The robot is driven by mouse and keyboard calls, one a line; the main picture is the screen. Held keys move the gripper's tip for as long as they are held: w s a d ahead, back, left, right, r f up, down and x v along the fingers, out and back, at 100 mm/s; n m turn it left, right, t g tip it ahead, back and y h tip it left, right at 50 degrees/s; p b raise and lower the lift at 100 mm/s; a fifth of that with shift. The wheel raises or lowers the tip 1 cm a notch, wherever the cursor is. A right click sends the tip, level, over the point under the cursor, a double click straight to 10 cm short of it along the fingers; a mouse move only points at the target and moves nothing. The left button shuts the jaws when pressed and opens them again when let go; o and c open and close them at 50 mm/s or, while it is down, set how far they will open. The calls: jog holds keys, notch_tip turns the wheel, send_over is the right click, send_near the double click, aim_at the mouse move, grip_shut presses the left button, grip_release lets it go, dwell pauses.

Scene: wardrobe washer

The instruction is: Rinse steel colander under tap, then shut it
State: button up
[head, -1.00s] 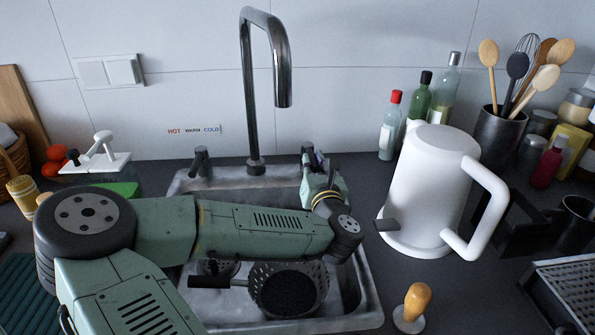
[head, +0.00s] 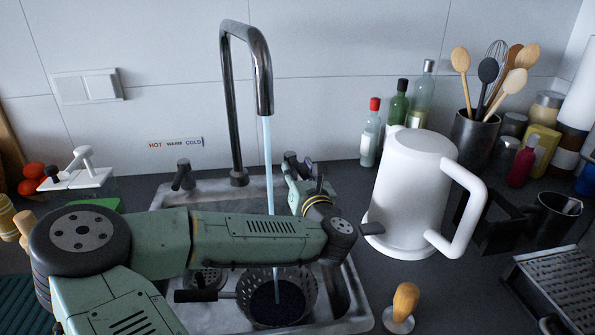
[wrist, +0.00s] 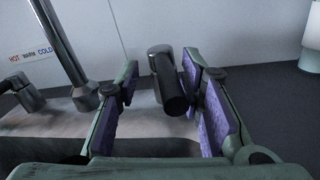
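The steel colander (head: 306,287), perforated and black-handled, sits in the sink (head: 352,318) with dark contents. Water (head: 268,160) runs from the tap (head: 229,100); my arm hides part of the stream, which reappears below and falls into the colander. The left tap lever (head: 183,176) stands by the spout. My gripper (head: 303,172) is behind the sink, right of the spout. In the wrist view, its purple-padded fingers (wrist: 160,72) are open on either side of the dark right tap lever (wrist: 172,92). The lever lies nearer the right finger; contact is unclear.
A white jug (head: 405,195) stands close right of my gripper, with bottles (head: 397,105) behind it. A yellow-handled tool (head: 403,300) stands right of the sink. A grater (head: 560,285) lies farther right. A HOT, WARM, COLD label (head: 175,143) is on the wall.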

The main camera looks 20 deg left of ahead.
jog(key=shift+f, duration=0.1)
jog(key=v, duration=1.2)
jog(key=shift+d, duration=0.1)
